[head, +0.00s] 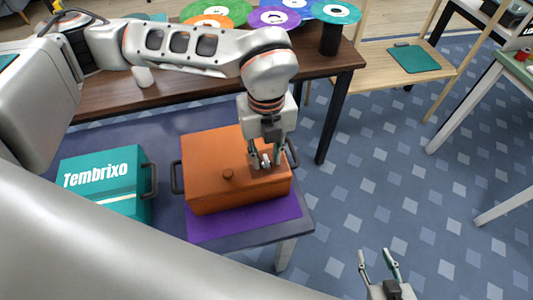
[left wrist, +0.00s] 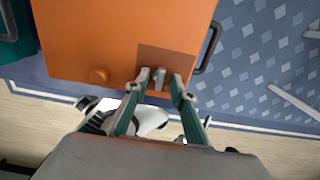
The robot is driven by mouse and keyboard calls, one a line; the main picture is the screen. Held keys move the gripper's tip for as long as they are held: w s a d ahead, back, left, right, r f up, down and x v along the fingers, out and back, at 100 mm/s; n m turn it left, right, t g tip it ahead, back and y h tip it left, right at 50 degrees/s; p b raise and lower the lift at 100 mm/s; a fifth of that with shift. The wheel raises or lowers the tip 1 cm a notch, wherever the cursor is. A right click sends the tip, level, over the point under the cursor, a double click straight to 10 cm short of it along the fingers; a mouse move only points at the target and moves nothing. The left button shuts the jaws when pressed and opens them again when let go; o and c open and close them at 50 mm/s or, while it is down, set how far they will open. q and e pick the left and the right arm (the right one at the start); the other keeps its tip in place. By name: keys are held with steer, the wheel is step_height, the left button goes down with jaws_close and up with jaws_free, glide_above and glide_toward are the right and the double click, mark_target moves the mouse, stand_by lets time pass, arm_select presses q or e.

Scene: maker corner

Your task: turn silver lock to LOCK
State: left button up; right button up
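The orange box (head: 212,165) has dark side handles and a round orange knob (head: 228,174) on its top; the box also shows in the left wrist view (left wrist: 110,35). A small silver lock piece (left wrist: 159,78) stands at the edge of a darker brown patch on the box. My left gripper (head: 266,162) points down over the right part of the box top. In the left wrist view its fingers (left wrist: 160,84) stand either side of the lock piece, with narrow gaps visible. No LOCK lettering is readable. My right gripper (head: 378,262) is open and empty at the lower right.
The box sits on a purple mat (head: 245,222) near the dark table's right corner. A teal Tembrixo box (head: 100,182) stands to its left. Behind, a brown table (head: 110,96) holds coloured discs (head: 275,18). Open patterned floor lies to the right.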

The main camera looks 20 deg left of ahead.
arm_select(q)
jaws_close()
steer(key=shift+r+m, duration=0.1)
steer(key=shift+m, duration=0.2)
arm_select(e)
steer(key=shift+s+f, duration=0.4)
steer(key=shift+s, duration=0.1)
arm_select(q)
steer(key=m+p, duration=0.1)
steer(key=m, duration=0.6)
steer(key=shift+p, duration=0.35)
steer(key=m, duration=0.4)
steer(key=shift+m, duration=0.3)
steer(key=m, duration=0.5)
steer(key=shift+m+p, duration=0.3)
steer(key=shift+p, duration=0.05)
arm_select(e)
steer(key=shift+a+r, duration=0.25)
steer(key=shift+r, duration=0.65)
